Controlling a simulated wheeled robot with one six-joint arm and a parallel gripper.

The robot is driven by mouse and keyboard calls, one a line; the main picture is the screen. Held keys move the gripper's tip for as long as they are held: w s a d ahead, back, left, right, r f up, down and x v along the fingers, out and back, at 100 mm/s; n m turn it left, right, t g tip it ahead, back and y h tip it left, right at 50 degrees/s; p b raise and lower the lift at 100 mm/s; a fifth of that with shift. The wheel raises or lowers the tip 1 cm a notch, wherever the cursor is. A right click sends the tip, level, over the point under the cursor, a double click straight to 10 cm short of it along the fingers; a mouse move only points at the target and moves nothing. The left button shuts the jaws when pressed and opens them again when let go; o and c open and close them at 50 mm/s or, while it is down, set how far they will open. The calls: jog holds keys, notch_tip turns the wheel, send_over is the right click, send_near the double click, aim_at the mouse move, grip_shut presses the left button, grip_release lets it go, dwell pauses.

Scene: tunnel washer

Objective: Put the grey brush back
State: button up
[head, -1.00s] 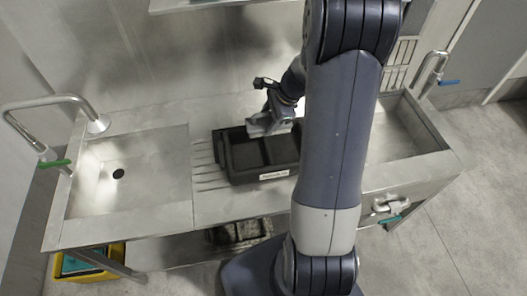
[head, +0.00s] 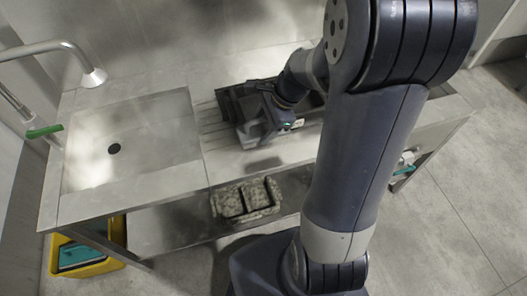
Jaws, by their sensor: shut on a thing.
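My gripper (head: 264,124) is shut on a grey blocky thing (head: 250,133), which looks like the grey brush. They are over the front part of the black two-part tray (head: 228,106) on the counter. The brush's outline blends with my gripper and the dark tray, so its bristles and tilt cannot be made out. My arm hides much of the tray's right side. I cannot tell whether the brush touches the tray.
A steel sink (head: 130,150) with a green-handled tap (head: 45,131) is at left. A speckled two-part tray (head: 246,199) lies on the lower shelf (head: 165,225). A yellow bin (head: 88,264) with a teal thing stands on the floor at lower left.

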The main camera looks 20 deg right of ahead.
notch_tip(320, 180, down, 8)
jog(key=shift+r+b, duration=0.15)
jog(key=shift+b, duration=0.2)
jog(key=o, duration=1.2)
jog(key=shift+o, duration=0.2)
jog(key=shift+r, duration=0.15)
jog(key=p+v, duration=0.1)
jog(key=v, duration=1)
jog(key=shift+d+r, duration=0.25)
jog(key=shift+r, duration=0.1)
